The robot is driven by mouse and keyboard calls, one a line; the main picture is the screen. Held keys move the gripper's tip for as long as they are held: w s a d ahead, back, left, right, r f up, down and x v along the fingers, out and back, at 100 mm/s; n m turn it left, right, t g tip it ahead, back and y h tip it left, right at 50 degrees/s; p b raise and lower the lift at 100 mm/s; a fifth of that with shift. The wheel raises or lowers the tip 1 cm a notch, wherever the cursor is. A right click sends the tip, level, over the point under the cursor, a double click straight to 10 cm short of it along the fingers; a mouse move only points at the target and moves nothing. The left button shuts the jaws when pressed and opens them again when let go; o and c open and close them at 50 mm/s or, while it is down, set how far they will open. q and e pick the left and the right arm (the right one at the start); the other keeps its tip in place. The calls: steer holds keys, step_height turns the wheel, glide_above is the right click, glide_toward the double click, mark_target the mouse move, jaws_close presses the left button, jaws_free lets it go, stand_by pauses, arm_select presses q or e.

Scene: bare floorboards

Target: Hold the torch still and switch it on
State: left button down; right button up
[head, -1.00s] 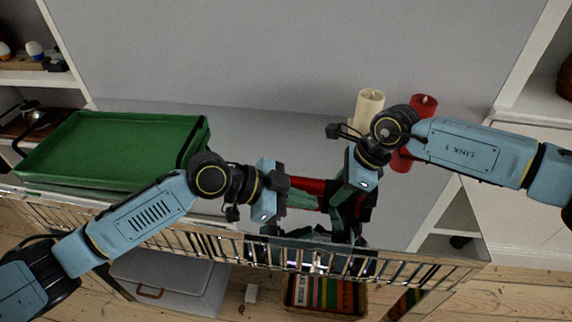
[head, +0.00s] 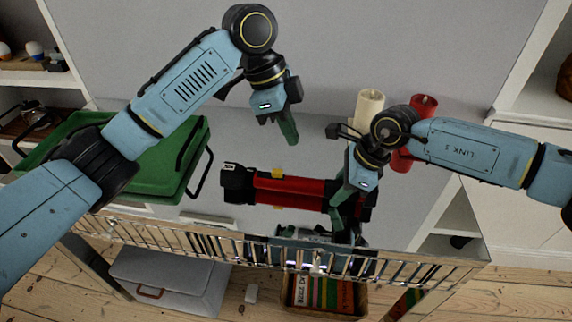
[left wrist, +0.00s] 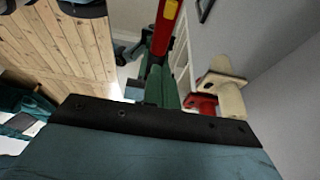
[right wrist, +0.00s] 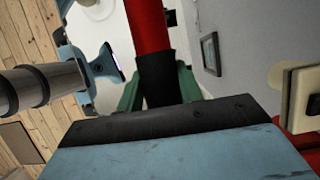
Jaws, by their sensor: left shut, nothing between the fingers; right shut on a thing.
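The torch (head: 295,193) is a red tube with black ends and small yellow parts near its left end. It lies roughly level across the middle of the head view. My right gripper (head: 346,215) is shut on the torch near its right end; the right wrist view shows the black end between its green fingers (right wrist: 158,88). My left gripper (head: 290,134) is shut and empty, beyond and apart from the torch. The left wrist view shows its closed green fingers (left wrist: 161,88) with the torch (left wrist: 165,28) ahead. Whether the torch is lit I cannot tell.
A green tray (head: 150,187) with black handles is at the left. A metal rail (head: 410,264) runs along the front edge. The grey surface behind the torch is mostly clear.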

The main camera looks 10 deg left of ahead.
mark_target(273, 170)
arm_select(q)
steer(key=shift+f, duration=0.1)
steer(key=x, duration=1)
steer(key=shift+a, duration=0.1)
steer(key=a, duration=0.2)
steer(key=shift+w+a, duration=0.1)
steer(key=shift+a, duration=0.8)
steer(key=shift+a, duration=1.8)
steer(key=shift+w, duration=0.1)
arm_select(e)
steer(key=shift+d, duration=0.1)
